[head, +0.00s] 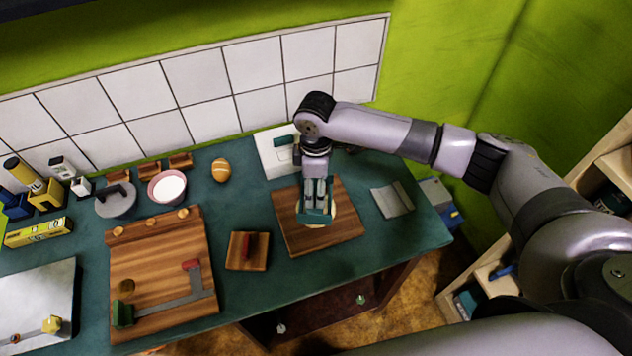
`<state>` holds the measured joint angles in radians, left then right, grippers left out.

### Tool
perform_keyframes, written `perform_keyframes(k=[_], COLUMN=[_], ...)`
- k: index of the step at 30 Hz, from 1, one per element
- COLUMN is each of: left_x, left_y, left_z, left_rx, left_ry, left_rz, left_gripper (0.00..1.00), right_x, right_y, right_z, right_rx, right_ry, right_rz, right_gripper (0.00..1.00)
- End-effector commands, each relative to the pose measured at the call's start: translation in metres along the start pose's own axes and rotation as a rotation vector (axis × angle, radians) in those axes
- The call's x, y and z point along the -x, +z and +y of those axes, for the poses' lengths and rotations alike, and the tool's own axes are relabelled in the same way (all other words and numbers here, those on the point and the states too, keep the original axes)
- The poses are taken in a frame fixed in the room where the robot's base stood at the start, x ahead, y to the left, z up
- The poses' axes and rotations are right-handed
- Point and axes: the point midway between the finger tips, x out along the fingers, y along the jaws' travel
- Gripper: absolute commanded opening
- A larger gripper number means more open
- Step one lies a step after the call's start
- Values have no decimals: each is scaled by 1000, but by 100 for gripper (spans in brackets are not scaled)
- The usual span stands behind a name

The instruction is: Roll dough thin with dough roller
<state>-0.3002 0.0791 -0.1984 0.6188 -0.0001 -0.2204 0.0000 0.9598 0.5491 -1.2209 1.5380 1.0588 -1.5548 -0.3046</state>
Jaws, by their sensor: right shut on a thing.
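My right gripper (316,200) points down over a square wooden board (285,210) on the teal counter. It is shut on a teal thing (315,217), which seems to be the dough roller; the fingers hide much of it. A pale, roundish patch of dough (333,212) shows on the board under and beside the held thing. How thin the dough is, and whether the roller presses on it, I cannot tell. My left gripper is not in view.
A small board with a red handle (248,250) sits between. A bowl of white stuff (167,188), a bread-like roll (221,170) and a grey cloth (392,199) are nearby.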

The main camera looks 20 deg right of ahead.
Motion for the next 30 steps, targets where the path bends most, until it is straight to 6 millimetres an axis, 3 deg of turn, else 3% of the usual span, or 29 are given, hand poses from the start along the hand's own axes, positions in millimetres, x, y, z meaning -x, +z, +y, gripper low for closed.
perform_keyframes(k=[30], left_x=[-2], left_y=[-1], left_z=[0], left_rx=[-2], left_ry=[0], left_rz=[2], left_gripper=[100], right_x=[-6], right_y=[0], right_z=[0], right_rx=[0], right_ry=[1], right_rz=[1], right_gripper=[31])
